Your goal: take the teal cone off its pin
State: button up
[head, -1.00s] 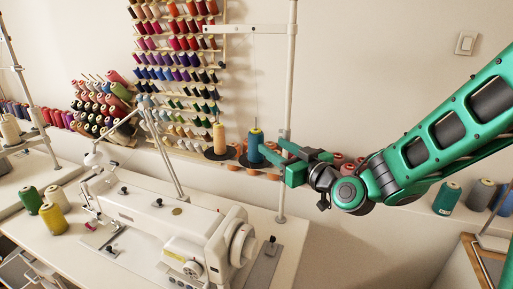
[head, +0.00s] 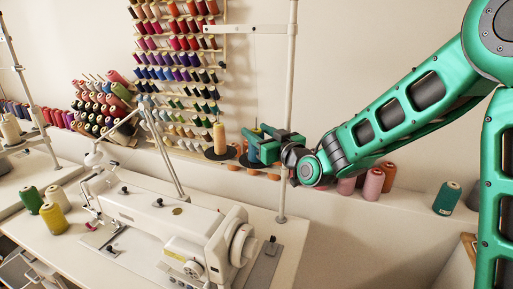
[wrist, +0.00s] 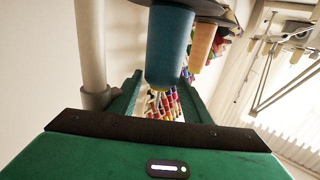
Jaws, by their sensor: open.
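The teal cone (head: 254,148) stands upright on a dark disc of the thread stand, beside the peach cone, and is partly hidden by my gripper (head: 263,146). In the wrist view the teal cone (wrist: 168,48) appears upside down, with its yellowish tip toward my gripper (wrist: 162,88). The fingers are open, one seen on each side of the cone's tip end. I cannot tell whether either finger touches it. The pin itself is hidden.
The peach cone (head: 220,138) is close on the left. A white pole (head: 290,100) rises close to the gripper. The sewing machine (head: 165,220) is below. Another teal cone (head: 447,198) and pink cones (head: 373,184) stand on the ledge at right.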

jog(key=shift+w+a, duration=0.2)
jog(key=shift+w, duration=0.2)
grip_shut()
jog(key=shift+r, duration=0.1)
